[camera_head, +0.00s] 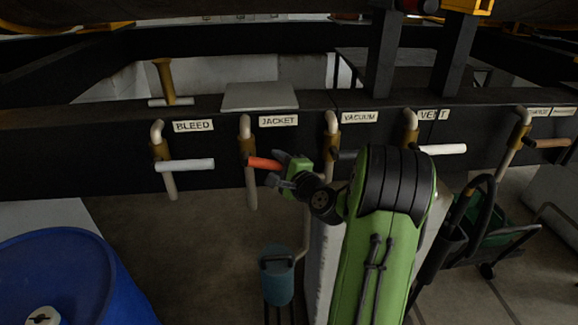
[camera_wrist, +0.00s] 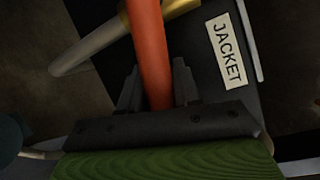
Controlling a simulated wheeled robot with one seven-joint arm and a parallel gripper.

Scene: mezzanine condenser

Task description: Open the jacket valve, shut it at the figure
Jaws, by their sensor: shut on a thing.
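The jacket valve has an orange-red lever (camera_head: 264,163) on a pale pipe (camera_head: 250,188), under the JACKET label (camera_head: 278,120). The lever points right, across the pipe. My gripper (camera_head: 281,170) is shut on the lever's right end. In the wrist view the orange lever (camera_wrist: 151,50) runs between the two dark fingers of my gripper (camera_wrist: 158,88), and the JACKET label (camera_wrist: 226,52) shows at the right. The valve body is partly hidden by the lever. I see no readable gauge or figure.
Neighbouring valves carry the BLEED lever (camera_head: 186,165) on the left and the VENT lever (camera_head: 443,149) on the right. The VACUUM label (camera_head: 359,117) is between. A blue drum (camera_head: 75,275) stands lower left; a teal can (camera_head: 277,283) stands below. A blank plate (camera_head: 259,97) lies above JACKET.

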